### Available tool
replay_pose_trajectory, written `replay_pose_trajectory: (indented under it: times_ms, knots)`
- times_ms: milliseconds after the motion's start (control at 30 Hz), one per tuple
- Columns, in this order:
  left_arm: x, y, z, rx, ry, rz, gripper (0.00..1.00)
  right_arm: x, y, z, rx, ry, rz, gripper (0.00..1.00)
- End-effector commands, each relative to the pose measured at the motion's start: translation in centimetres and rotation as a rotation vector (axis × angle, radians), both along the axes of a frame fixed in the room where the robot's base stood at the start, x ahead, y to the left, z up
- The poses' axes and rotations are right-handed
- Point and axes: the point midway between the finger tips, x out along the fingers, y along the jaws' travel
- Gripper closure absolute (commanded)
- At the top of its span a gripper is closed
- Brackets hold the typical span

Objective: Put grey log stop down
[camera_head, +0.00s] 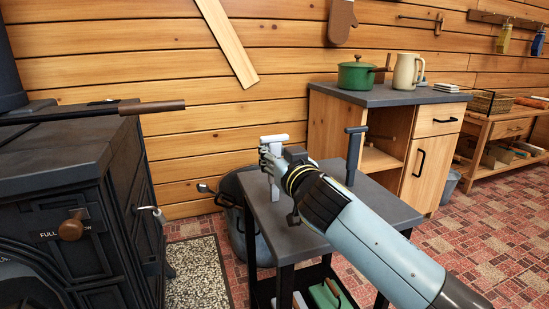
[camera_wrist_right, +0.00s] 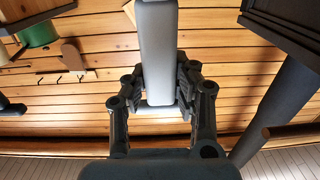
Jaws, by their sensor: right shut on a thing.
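The grey log stop (camera_head: 274,138) is a light grey T-shaped piece with a crossbar on top, held upright over the small dark side table (camera_head: 292,242). My right gripper (camera_head: 270,160) is shut on its stem. In the right wrist view the grey log stop (camera_wrist_right: 157,45) runs between the two fingers of the gripper (camera_wrist_right: 162,88). Its lower end is close to the table top; I cannot tell whether it touches. A dark T-shaped stop (camera_head: 353,155) stands upright at the table's back right. My left gripper is not in view.
A black stove (camera_head: 75,190) stands at the left. A dark bucket (camera_head: 235,205) sits behind the table. A cabinet (camera_head: 425,150) with a green pot (camera_head: 356,75) and cream jug (camera_head: 405,72) stands behind right. The front left of the table top is clear.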

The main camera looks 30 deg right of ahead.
Motion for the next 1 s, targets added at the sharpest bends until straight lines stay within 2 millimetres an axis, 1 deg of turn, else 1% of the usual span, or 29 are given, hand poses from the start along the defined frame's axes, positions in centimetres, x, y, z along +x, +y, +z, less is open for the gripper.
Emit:
replay_pose_trajectory:
  times_ms: [167,467,500,633,1000]
  knots:
    - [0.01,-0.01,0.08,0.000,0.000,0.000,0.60,0.04,0.02,0.27,0.000,-0.004,0.001,1.00]
    - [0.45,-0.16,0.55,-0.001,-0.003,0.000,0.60,0.03,0.01,-0.01,-0.001,-0.004,0.001,1.00]
    - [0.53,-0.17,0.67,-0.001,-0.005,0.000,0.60,0.01,-0.01,-0.09,0.000,-0.001,0.000,0.70]
    - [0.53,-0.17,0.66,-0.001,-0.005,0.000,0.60,0.01,-0.01,-0.08,0.000,-0.001,0.000,0.53]
    - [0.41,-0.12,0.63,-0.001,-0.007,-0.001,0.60,0.00,-0.01,0.17,0.001,-0.001,0.000,0.52]
